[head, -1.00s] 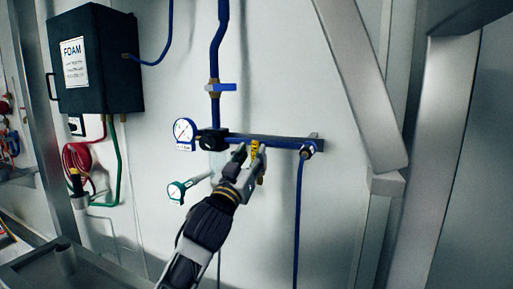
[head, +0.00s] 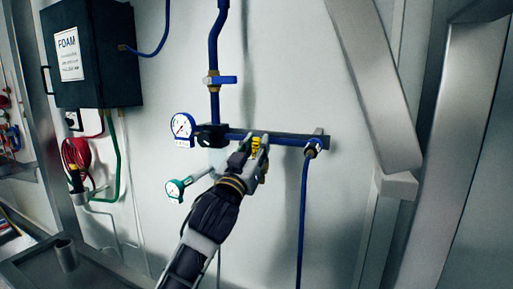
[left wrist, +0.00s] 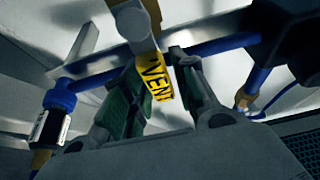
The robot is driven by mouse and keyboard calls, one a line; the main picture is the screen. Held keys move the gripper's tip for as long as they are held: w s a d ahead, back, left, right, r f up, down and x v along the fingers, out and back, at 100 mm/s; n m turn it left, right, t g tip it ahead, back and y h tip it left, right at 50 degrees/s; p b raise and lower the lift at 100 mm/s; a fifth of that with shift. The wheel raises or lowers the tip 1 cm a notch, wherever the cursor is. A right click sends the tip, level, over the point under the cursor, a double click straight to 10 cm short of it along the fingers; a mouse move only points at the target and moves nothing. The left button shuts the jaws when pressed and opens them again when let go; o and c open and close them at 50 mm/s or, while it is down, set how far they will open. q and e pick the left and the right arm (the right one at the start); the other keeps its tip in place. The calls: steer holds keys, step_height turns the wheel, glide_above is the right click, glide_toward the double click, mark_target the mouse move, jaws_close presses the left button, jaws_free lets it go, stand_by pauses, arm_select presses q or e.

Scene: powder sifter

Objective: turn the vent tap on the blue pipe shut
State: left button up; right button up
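The blue pipe (head: 285,138) runs level across the wall, with a gauge at its left end. The vent tap's yellow handle (head: 256,145) hangs under it; it reads VENT in the left wrist view (left wrist: 157,80). My left gripper (head: 253,142) is just below the pipe, its two fingers on either side of the yellow handle. In the left wrist view the green-padded fingers (left wrist: 160,85) stand apart, with the handle between them; whether either pad touches it is hard to tell. My right gripper is out of view.
A blue lever valve (head: 221,80) is on the upright pipe above. A blue-rimmed gauge (head: 183,126) and a green gauge (head: 175,190) are left of my gripper. A black FOAM box (head: 95,58) hangs at upper left. Metal beams (head: 375,90) stand at right.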

arm_select(q)
jaws_close()
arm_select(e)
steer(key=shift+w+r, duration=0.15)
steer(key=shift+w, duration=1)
